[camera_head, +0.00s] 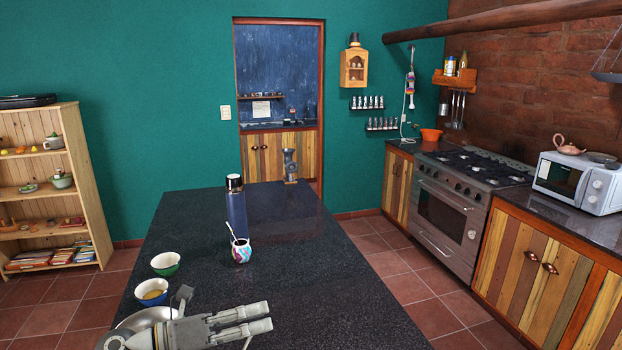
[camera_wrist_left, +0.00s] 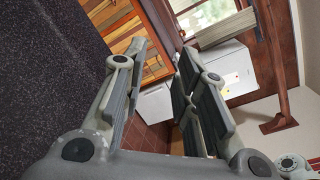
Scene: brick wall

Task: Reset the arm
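My left gripper (camera_head: 268,317) reaches in over the near end of the dark stone counter (camera_head: 310,265). Its two grey fingers point right and stand apart with nothing between them. The left wrist view shows the same open, empty gripper (camera_wrist_left: 165,62), with the counter's speckled top to its left. Part of the wrist covers a metal bowl (camera_head: 146,318) at the counter's near left. My right gripper is in neither view.
A yellow-lined bowl (camera_head: 151,291), a green bowl (camera_head: 165,264), a patterned cup (camera_head: 241,252) with a straw and a blue flask (camera_head: 236,208) stand beyond the gripper. A grinder (camera_head: 290,165) stands at the far end. The counter's right side is clear.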

